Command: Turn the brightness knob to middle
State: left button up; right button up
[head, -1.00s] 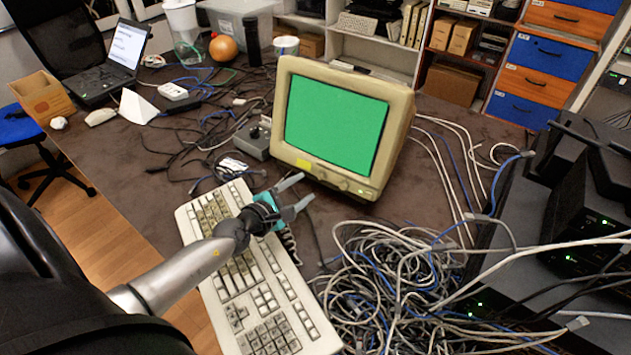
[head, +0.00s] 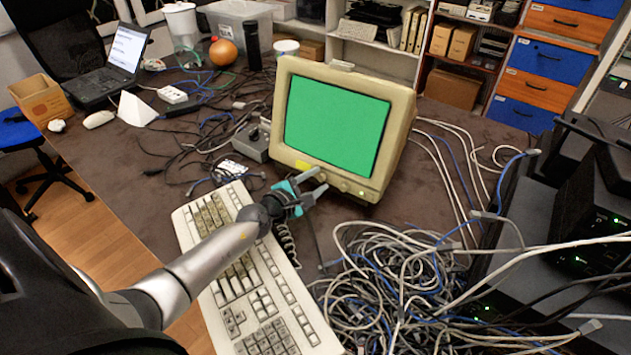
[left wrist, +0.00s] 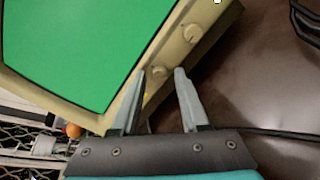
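A beige CRT monitor (head: 398,150) with a plain green screen stands on the dark table; it also shows in the left wrist view (left wrist: 115,120). Its lower bezel carries small round knobs. In the left wrist view one knob (left wrist: 191,33) is at the upper right and another (left wrist: 158,71) is near my fingertips. I cannot tell which one sets brightness. My left gripper (head: 318,182) is open in front of the lower bezel, fingers pointing at it; the left wrist view shows the gap between its fingertips (left wrist: 162,72) empty. My right gripper is not in view.
A beige keyboard (head: 262,290) lies below my left arm. A tangle of grey and blue cables (head: 400,285) lies to the right of the gripper. A grey box (head: 254,140) stands left of the monitor. Dark equipment (head: 575,220) is at the right.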

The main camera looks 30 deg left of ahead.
pick_arm(q)
grip_shut()
jog(key=shift+n, duration=0.4)
jog(key=n, duration=0.5)
jog(key=shift+n+p, duration=0.3)
jog(key=shift+p, duration=0.1)
jog(key=n, duration=0.6)
jog(key=shift+n+y+p, duration=0.3)
jog(key=n+p, duration=0.1)
jog(key=n, duration=0.5)
jog(key=shift+n, duration=0.3)
jog(key=n+p, duration=0.1)
jog(key=n, duration=0.2)
jog(key=shift+n+y, duration=0.3)
jog(key=shift+n+p, duration=0.5)
jog(key=shift+n, duration=1.2)
